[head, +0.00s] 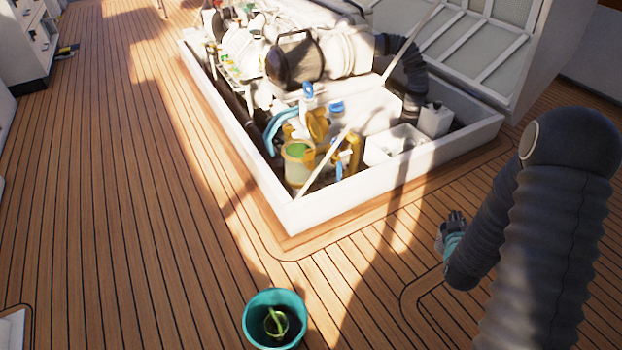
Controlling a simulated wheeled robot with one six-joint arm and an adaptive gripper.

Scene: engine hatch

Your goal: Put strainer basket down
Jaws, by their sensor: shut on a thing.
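My gripper (451,226) is at the right in the head view, over the bare deck to the right of the hatch's near corner. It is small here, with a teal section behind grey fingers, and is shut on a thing. That thing is too small and hidden to make out clearly; it seems to be the strainer basket. In the open hatch, a clear round housing (298,166) with green inside stands near the front corner, among yellow pipe fittings (318,125).
A teal bucket (260,301) with something green in it stands on the deck at the bottom. The white hatch rim (370,186) is raised around the engine space. A thin pole (360,112) crosses the hatch. Wooden deck (150,220) is clear at the left.

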